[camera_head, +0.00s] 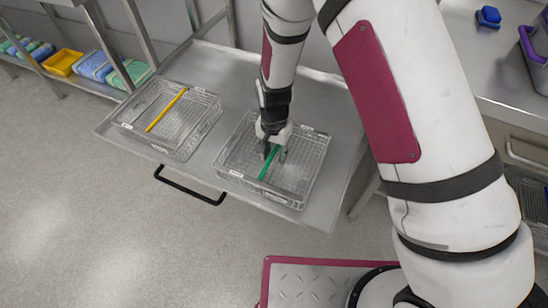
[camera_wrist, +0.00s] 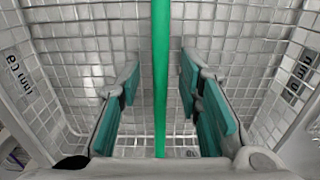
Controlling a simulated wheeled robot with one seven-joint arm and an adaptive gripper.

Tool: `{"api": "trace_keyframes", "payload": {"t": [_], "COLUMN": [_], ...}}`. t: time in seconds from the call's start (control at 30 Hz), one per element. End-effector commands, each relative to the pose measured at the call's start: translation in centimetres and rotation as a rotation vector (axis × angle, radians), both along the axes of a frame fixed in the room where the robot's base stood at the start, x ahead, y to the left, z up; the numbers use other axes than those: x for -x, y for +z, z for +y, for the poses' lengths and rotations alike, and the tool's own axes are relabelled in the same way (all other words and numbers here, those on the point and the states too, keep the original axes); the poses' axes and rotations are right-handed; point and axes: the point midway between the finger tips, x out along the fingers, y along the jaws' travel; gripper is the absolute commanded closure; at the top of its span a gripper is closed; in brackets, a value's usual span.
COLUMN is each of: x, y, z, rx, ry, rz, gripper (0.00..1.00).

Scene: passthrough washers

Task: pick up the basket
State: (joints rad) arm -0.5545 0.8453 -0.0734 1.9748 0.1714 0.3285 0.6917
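Two wire baskets stand side by side on a steel tray-like surface. The right basket (camera_head: 306,184) has a green bar (camera_head: 264,172) across it; the left basket (camera_head: 203,128) has a yellow bar (camera_head: 166,110). My gripper (camera_head: 275,155) points down over the right basket at its green bar. In the wrist view my gripper (camera_wrist: 161,88) is open, with one teal-padded finger on each side of the green bar (camera_wrist: 161,45) and a gap on both sides. The mesh of the right basket (camera_wrist: 80,55) fills the background. Whether the fingertips reach below the bar is hard to tell.
The steel surface (camera_head: 225,66) has a black handle (camera_head: 190,186) at its front. A shelf at the left holds a yellow bin (camera_head: 63,62) and folded blue and green cloths (camera_head: 95,66). A counter at the right carries a blue object (camera_head: 488,16) and a purple-rimmed container (camera_head: 528,45). The floor in front is clear.

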Motion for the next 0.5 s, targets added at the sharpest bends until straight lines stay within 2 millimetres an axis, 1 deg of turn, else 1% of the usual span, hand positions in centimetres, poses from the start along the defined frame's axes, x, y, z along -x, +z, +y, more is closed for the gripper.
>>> {"api": "trace_keyframes", "payload": {"t": [0.1, 0.13, 0.17, 0.2, 0.27, 0.5], "x": [-0.02, -0.02, -0.02, -0.02, -0.02, -0.05], "y": [0.10, 0.10, 0.11, 0.11, 0.11, 0.15], "z": [0.02, 0.02, 0.02, 0.02, 0.02, 0.03], "rx": [-0.001, -0.001, -0.001, -0.001, -0.001, 0.000], "ry": [0.000, 0.000, 0.000, 0.000, 0.000, 0.000], "rz": [-0.001, -0.001, -0.001, -0.001, -0.001, -0.002], "gripper": [0.68, 0.72, 0.79, 0.88, 1.00, 1.00]}}
